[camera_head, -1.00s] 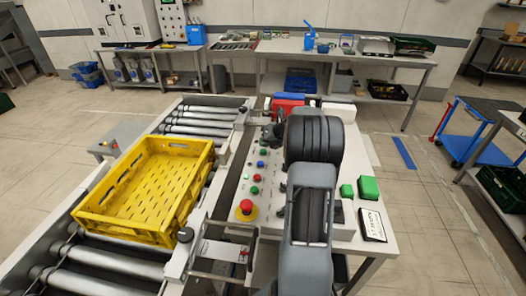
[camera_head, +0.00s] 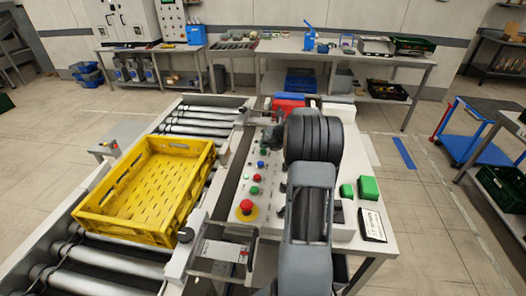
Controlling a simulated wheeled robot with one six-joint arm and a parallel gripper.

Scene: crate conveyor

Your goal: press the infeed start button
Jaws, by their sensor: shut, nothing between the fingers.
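A pale control panel (camera_head: 268,216) stands right of the conveyor. It carries a column of small buttons: a green one (camera_head: 262,151), a blue one (camera_head: 261,164), a red one (camera_head: 257,177) and a lower green one (camera_head: 254,190). A large red mushroom button on a yellow base (camera_head: 246,207) is nearest. Labels are too small to read, so I cannot tell which button is the infeed start. My gripper (camera_head: 270,139) is shut and empty, low over the far end of the column. My arm hides part of the panel, and contact with a button cannot be made out.
A yellow crate (camera_head: 92,222) sits on the roller conveyor (camera_head: 105,258) at left. A red box (camera_head: 289,105) is behind the panel. A blue cart (camera_head: 457,148) is far right.

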